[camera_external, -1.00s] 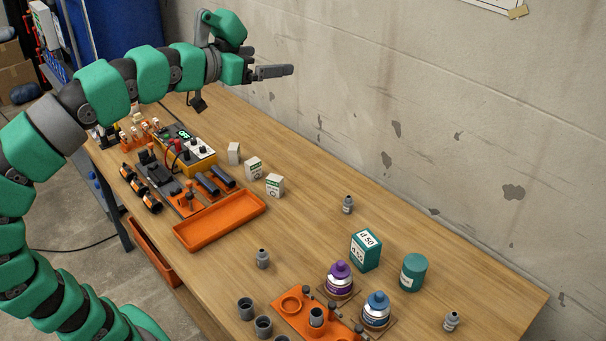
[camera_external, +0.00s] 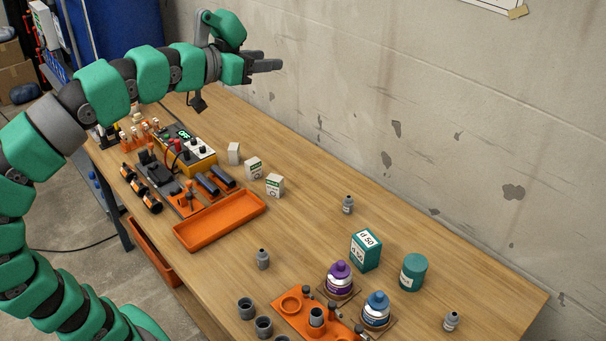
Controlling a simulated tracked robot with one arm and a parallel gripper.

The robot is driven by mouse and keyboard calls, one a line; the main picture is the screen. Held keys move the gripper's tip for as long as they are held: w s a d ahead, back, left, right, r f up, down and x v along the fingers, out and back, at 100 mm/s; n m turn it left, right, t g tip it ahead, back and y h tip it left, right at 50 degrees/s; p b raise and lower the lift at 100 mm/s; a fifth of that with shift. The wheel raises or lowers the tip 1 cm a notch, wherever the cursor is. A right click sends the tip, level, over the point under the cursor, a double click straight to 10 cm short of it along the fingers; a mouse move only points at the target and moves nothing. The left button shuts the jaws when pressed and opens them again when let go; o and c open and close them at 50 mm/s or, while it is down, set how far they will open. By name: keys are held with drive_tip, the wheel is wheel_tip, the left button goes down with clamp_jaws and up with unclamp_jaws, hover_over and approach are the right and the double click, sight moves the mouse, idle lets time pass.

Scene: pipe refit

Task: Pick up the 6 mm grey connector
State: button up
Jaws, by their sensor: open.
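My gripper (camera_external: 267,60) is open and empty, high above the far left part of the table, near the wall. Several grey pipe pieces are on the table, well away from it to the lower right. A small grey piece with a narrow neck (camera_external: 347,204) stands near the wall. A similar grey piece (camera_external: 262,259) stands below the orange tray. Another small grey piece (camera_external: 451,320) is at the lower right. I cannot read sizes, so I cannot tell which one is the 6 mm connector.
The wooden table (camera_external: 310,225) has clear room in the middle. An orange tray (camera_external: 220,222), a yellow meter (camera_external: 190,150) and small white boxes (camera_external: 254,168) stand at left. A purple bottle (camera_external: 339,281), a blue bottle (camera_external: 376,309), a green box (camera_external: 365,250) and an orange holder (camera_external: 291,304) are at lower right.

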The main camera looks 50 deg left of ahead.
drive_tip(key=shift+w+f, duration=0.1)
drive_tip(key=n+g+y+b, duration=0.2)
drive_tip(key=g+b, duration=0.1)
hover_over(347, 198)
drive_tip(key=s+d, duration=0.3)
drive_tip(key=s, duration=0.8)
wheel_tip(347, 198, down, 50)
drive_tip(key=x, duration=0.6)
drive_tip(key=b+x, duration=0.1)
drive_tip(key=x, duration=0.1)
drive_tip(key=shift+w+a, duration=0.35)
drive_tip(key=shift+w, duration=0.05)
drive_tip(key=w+f, duration=0.1)
drive_tip(key=w+a+f+b, duration=0.1)
drive_tip(key=w, duration=0.1)
drive_tip(key=shift+w+a+f, duration=0.15)
drive_tip(key=shift+f, duration=0.15)
drive_tip(key=shift+w+f, duration=0.15)
drive_tip(key=shift+w, duration=0.3)
clamp_jaws()
